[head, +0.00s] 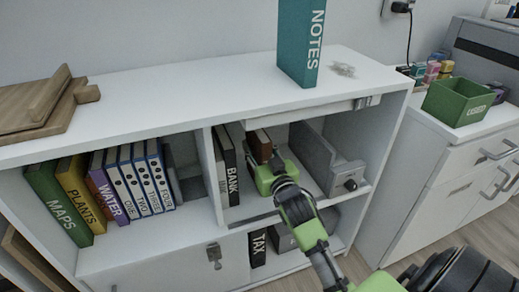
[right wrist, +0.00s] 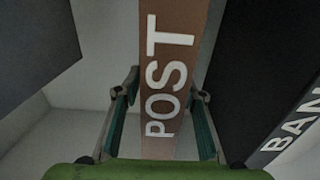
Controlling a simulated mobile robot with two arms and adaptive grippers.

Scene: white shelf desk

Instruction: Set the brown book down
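The brown book (head: 261,136) is upright in the right upper compartment of the white shelf desk (head: 180,112), just right of the BANK book. In the right wrist view its spine, lettered POST (right wrist: 166,85), runs between my fingers. My right gripper (head: 266,168) reaches into this compartment at the book. In the right wrist view my right gripper's fingers (right wrist: 163,115) stand one on each side of the spine, with a visible gap on both sides, so it is open around the book. The book's lower part is hidden by the gripper in the head view. My left gripper is out of view.
The black BANK book (head: 229,166) stands close left of the brown book. A grey box-like item (head: 322,160) fills the compartment's right side. A teal NOTES binder (head: 301,43) stands on top. Several books and binders (head: 105,185) fill the left compartment.

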